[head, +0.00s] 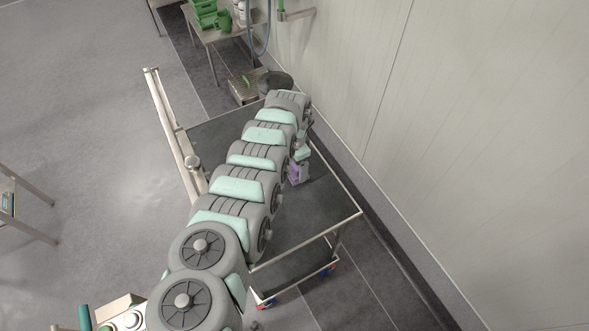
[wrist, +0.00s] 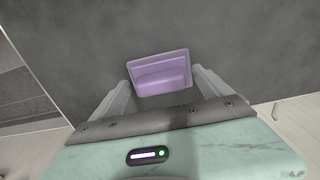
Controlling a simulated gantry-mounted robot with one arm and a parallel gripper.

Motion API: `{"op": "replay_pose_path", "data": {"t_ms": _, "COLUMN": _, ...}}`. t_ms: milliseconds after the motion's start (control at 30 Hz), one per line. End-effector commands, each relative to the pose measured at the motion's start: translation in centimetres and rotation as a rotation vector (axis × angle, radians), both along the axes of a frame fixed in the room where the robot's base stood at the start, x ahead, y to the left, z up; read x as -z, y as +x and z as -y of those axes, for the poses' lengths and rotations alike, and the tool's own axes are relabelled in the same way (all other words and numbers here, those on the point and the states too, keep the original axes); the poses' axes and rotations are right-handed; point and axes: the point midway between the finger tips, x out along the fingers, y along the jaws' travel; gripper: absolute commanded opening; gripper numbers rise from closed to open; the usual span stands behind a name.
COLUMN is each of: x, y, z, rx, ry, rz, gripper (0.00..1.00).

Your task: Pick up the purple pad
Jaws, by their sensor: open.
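The purple pad (wrist: 160,73) is a shallow rectangular piece with a raised rim. In the wrist view it lies on the dark grey surface, slightly tilted in the picture, between and just ahead of my fingertips. My gripper (wrist: 161,80) is open, with one pale finger on each side of the pad. Small gaps seem to show on both sides; I cannot tell the height between the fingertips and the surface. In the head view the purple pad (head: 294,175) is small and partly hidden beside my arm, by my gripper (head: 302,164).
The dark-topped cart (head: 322,207) has metal edges and stands along the pale wall (head: 480,130). A metal box (head: 243,88) and a round dark bin (head: 276,82) stand behind it. Green containers (head: 208,15) sit on a back table. Open floor lies left.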

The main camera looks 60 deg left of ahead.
Motion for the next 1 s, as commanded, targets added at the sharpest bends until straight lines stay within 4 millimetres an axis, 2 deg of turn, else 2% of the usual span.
{"op": "replay_pose_path", "data": {"t_ms": 233, "x": 0.02, "y": 0.01, "z": -0.06, "rx": 0.000, "ry": 0.002, "rz": 0.000, "gripper": 0.88}}
{"op": "replay_pose_path", "data": {"t_ms": 1000, "x": 0.01, "y": 0.00, "z": -0.08, "rx": 0.000, "ry": 0.002, "rz": 0.000, "gripper": 0.25}}
